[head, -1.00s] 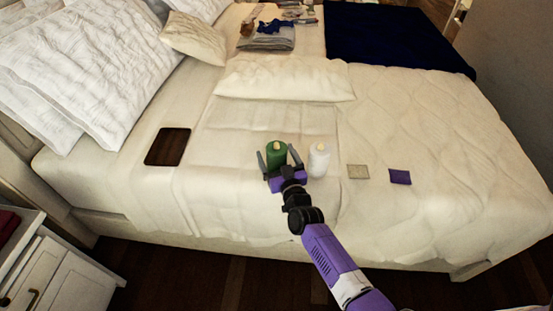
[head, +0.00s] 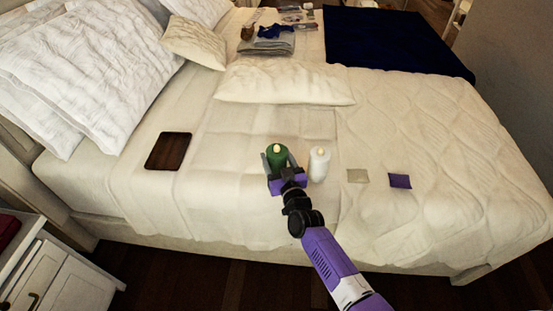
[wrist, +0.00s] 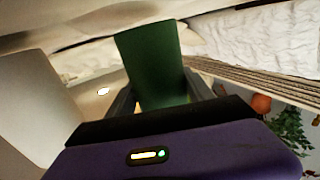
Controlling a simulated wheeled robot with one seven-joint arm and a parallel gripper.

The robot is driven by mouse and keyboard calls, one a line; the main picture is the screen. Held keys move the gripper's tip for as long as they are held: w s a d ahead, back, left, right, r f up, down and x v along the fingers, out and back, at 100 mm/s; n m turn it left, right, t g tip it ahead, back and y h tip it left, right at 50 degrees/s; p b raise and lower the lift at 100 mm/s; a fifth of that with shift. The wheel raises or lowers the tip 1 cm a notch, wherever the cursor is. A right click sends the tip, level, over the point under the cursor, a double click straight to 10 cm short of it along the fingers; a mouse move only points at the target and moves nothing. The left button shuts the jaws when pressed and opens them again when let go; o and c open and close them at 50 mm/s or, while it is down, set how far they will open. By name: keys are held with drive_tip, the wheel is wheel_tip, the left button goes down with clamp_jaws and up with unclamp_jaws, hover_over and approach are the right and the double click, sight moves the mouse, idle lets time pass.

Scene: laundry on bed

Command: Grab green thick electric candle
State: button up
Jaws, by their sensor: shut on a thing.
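The green thick electric candle (head: 277,157) stands on the bed, near its front edge. It has a pale flame tip on top. My gripper (head: 278,163) is around it, with one finger on each side, shut on it. In the wrist view the green candle (wrist: 152,62) shows between the fingers, just beyond the purple gripper body. A white candle (head: 319,163) stands upright just to the right of my gripper, apart from the green one; a large pale shape (wrist: 38,105) at the left of the wrist view may be it.
A dark brown tray-like square (head: 168,151) lies to the left on the bed (head: 230,215). A small beige square (head: 357,175) and a purple square (head: 400,180) lie to the right. A long cream pillow (head: 285,82) lies behind. Folded clothes (head: 266,44) lie farther back.

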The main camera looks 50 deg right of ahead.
wheel_tip(320, 180, up, 19)
drive_tip(key=p, duration=1.5)
drive_tip(key=shift+r, duration=0.15)
